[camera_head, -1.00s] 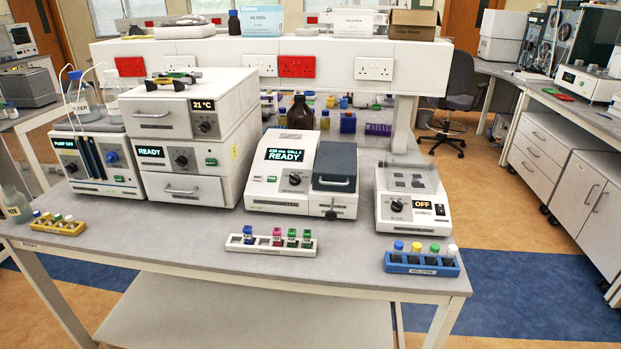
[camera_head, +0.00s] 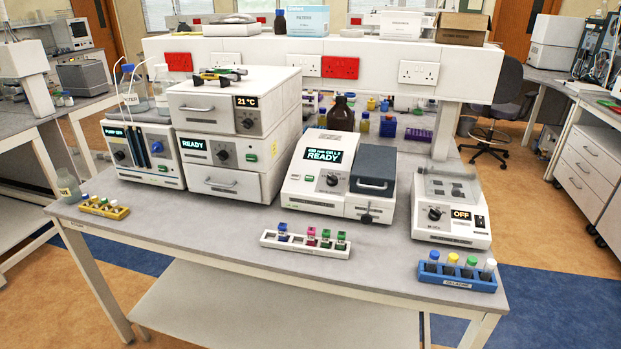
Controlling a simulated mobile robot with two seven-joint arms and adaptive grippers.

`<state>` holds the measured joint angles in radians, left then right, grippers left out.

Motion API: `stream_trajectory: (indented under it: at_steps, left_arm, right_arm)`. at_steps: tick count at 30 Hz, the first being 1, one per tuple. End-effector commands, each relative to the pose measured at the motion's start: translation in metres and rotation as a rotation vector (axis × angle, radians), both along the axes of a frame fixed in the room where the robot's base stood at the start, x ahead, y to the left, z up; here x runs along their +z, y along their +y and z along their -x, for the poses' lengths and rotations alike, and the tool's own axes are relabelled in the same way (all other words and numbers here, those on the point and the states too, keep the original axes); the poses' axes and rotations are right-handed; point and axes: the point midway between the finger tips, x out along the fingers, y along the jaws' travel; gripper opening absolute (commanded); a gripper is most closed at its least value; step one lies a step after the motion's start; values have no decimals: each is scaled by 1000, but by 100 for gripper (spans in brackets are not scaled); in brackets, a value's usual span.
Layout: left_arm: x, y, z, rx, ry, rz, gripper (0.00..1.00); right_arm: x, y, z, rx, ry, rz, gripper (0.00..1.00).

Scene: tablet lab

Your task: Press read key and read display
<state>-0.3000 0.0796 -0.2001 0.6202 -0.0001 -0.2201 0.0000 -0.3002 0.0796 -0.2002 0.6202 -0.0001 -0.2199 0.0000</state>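The instrument with a display reading READY (camera_head: 324,155) and a smaller line above it, seemingly "430 nm CELL 2", stands in the middle of the bench. Its white body (camera_head: 310,188) has a black knob (camera_head: 332,180) and a small green key (camera_head: 308,178) on the front panel. Its dark grey lid (camera_head: 374,172) is closed. A stacked unit to its left also shows a READY display (camera_head: 207,146) and 21 °C on its upper display (camera_head: 246,101). Neither of my grippers is in view.
A white rack (camera_head: 305,247) with colour-capped cuvettes and a blue rack (camera_head: 457,279) stand near the bench's front edge. A yellow rack (camera_head: 105,208) is at left. A device reading OFF (camera_head: 461,215) stands at right. Bare bench (camera_head: 220,222) lies in front of the stacked unit.

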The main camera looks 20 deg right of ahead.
Motion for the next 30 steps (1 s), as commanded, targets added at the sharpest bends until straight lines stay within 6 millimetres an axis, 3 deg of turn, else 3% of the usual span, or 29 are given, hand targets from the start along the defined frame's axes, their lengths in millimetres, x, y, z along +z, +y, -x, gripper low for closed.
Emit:
stream_trajectory:
  at_steps: [9,11,13,14,30]
  left_arm:
    - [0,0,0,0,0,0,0]
    - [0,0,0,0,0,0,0]
    - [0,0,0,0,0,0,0]
    - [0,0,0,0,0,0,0]
    - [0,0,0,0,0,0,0]
  right_arm:
    - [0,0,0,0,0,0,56]
    - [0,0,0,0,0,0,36]
    - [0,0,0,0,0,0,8]
    - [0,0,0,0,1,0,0]
    - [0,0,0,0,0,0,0]
